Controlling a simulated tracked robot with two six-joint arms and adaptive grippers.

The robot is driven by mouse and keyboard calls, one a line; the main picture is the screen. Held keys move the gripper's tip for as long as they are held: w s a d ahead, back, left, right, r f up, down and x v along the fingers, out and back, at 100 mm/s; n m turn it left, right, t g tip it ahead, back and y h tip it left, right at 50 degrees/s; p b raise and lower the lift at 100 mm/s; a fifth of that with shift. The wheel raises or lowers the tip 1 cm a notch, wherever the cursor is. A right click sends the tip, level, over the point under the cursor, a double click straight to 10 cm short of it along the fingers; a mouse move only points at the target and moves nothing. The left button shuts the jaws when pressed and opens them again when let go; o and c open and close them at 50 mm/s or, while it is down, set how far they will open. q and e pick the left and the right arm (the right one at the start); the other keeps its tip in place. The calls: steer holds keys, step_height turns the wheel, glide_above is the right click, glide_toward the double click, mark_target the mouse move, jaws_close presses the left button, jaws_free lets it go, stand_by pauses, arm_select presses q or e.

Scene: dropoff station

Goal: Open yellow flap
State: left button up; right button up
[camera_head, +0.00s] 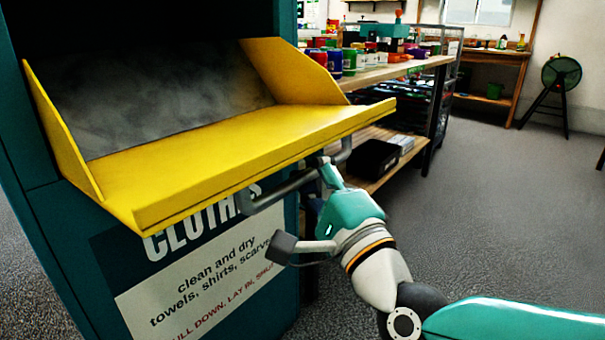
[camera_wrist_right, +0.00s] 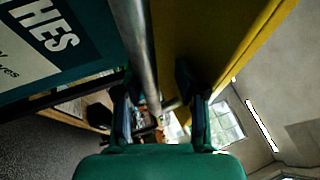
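The yellow flap (camera_head: 250,140) on the teal clothes bin (camera_head: 55,215) is tilted down, with its raised side walls and the dark opening behind it showing. A grey bar handle (camera_head: 275,192) runs under the flap's front edge. My right gripper (camera_head: 305,210) is at this handle from the front right, its fingers spread. In the right wrist view the handle bar (camera_wrist_right: 138,50) passes between the two open fingers (camera_wrist_right: 158,95), with the yellow flap (camera_wrist_right: 215,35) to its right. Contact between fingers and bar is not clear. My left gripper is not in view.
The bin's front carries a white sign (camera_head: 200,275) below the flap. A wooden shelf table (camera_head: 400,70) with jars and boxes stands behind on the right. A green fan (camera_head: 560,75) stands farther back. The grey floor at right is clear.

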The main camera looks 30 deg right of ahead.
steer(key=shift+a, duration=0.15)
stand_by(0.3)
steer(key=v, duration=0.7)
steer(key=shift+s+f, duration=0.2)
